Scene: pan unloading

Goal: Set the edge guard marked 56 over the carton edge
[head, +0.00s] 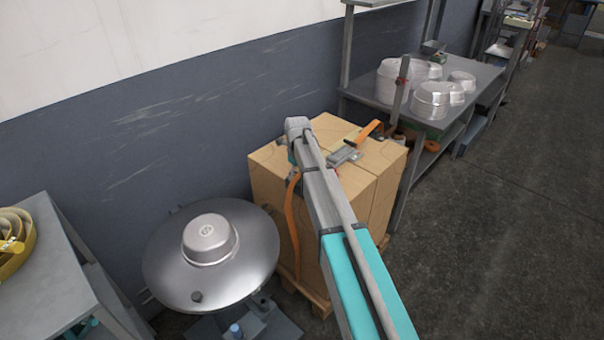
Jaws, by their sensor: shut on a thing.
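A block of tan cartons (272,196) stands on a wooden pallet (318,305) in the middle of the head view. An orange strap (294,225) runs down its near side, and another orange piece (369,131) shows on top. A grey metal piece, apparently a strap buckle (344,156), lies on the top beside my arm. My arm reaches over the cartons from the lower right and covers part of their top and near edge. No edge guard marked 56 can be made out.
A round metal disc (165,258) with an upturned pan (207,238) on it is left of the cartons. A grey table (60,300) with yellow coils (14,245) is at the left. A workbench with several pans (432,100) is behind right. Floor is clear at right.

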